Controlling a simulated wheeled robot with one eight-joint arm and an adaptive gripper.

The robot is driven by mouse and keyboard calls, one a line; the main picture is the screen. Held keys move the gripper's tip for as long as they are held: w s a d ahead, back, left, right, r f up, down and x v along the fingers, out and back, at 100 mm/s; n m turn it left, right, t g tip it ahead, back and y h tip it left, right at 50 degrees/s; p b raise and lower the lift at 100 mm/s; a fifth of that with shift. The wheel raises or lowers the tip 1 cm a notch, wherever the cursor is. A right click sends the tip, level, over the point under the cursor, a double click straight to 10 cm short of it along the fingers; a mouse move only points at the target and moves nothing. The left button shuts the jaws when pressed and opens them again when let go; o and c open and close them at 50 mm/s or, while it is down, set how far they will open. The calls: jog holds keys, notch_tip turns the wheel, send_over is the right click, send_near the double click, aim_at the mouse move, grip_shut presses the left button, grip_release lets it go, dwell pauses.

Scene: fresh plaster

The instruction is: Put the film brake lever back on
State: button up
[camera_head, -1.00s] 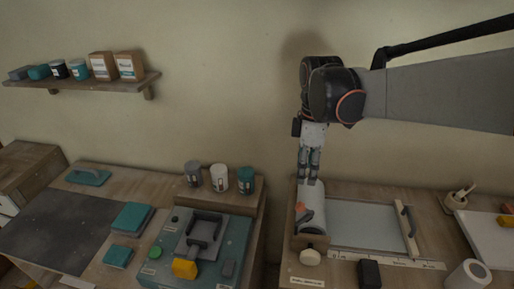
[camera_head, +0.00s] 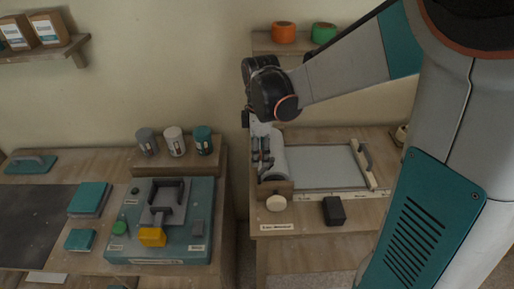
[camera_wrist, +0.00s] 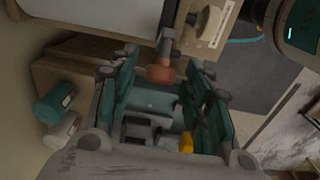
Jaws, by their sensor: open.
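The lever is not clear there, probably behind the fingers.
A black block (camera_head: 334,210) and a framed grey panel (camera_head: 322,167) lie to the right. Left, across a gap, stands a teal machine (camera_head: 190,240) with a yellow block (camera_head: 152,237). Several cans stand behind it.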

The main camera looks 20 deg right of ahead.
grip_shut()
